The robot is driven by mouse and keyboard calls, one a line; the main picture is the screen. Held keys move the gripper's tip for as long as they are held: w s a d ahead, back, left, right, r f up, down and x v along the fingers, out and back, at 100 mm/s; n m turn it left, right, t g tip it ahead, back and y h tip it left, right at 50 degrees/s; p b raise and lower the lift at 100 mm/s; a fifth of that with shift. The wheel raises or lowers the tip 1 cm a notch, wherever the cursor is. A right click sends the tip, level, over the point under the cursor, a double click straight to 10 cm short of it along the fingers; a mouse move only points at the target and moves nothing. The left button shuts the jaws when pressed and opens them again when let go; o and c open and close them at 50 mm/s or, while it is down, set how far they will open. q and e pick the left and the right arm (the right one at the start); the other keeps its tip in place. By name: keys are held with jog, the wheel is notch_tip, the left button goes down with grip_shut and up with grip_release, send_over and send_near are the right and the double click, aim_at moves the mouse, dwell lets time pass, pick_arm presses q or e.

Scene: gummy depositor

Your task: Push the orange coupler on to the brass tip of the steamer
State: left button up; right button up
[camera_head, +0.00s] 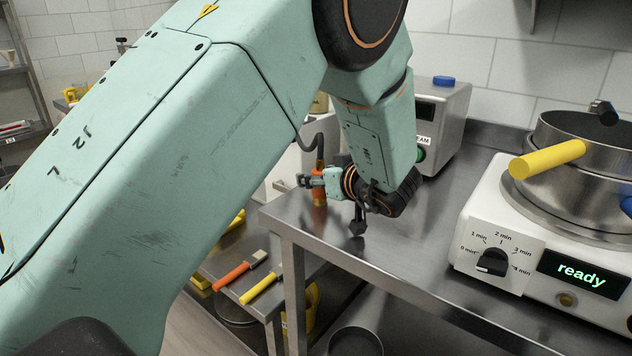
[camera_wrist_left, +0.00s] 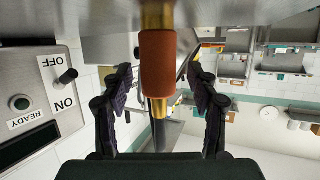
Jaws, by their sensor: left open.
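The orange coupler (camera_head: 318,188) stands upright near the table's far left corner, with a dark hose (camera_head: 319,150) at its top. In the left wrist view, which looks upside down, the coupler (camera_wrist_left: 160,62) lies between my spread fingers. Brass shows at both its ends; the brass part (camera_wrist_left: 157,16) at the picture's top meets it, but I cannot tell how far it is pushed on. My left gripper (camera_head: 331,203) is open around the coupler, with gaps on both sides in the wrist view (camera_wrist_left: 160,82). The steamer box (camera_head: 450,108) stands behind. My right gripper is not in view.
A white cooker (camera_head: 515,215) reading "ready" stands on the right of the steel table (camera_head: 385,255), with a pot and yellow handle (camera_head: 547,159). A lower shelf at left holds orange- and yellow-handled brushes (camera_head: 240,270). The table front is clear.

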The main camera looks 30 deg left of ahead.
pick_arm(q)
jog(key=shift+w+a+f, duration=0.15)
jog(key=shift+w, duration=0.05)
jog(key=shift+s+d, duration=0.15)
jog(key=shift+d, duration=0.05)
jog(key=c, duration=0.4)
jog(key=shift+a, duration=0.1)
jog(key=c, duration=0.5)
grip_shut()
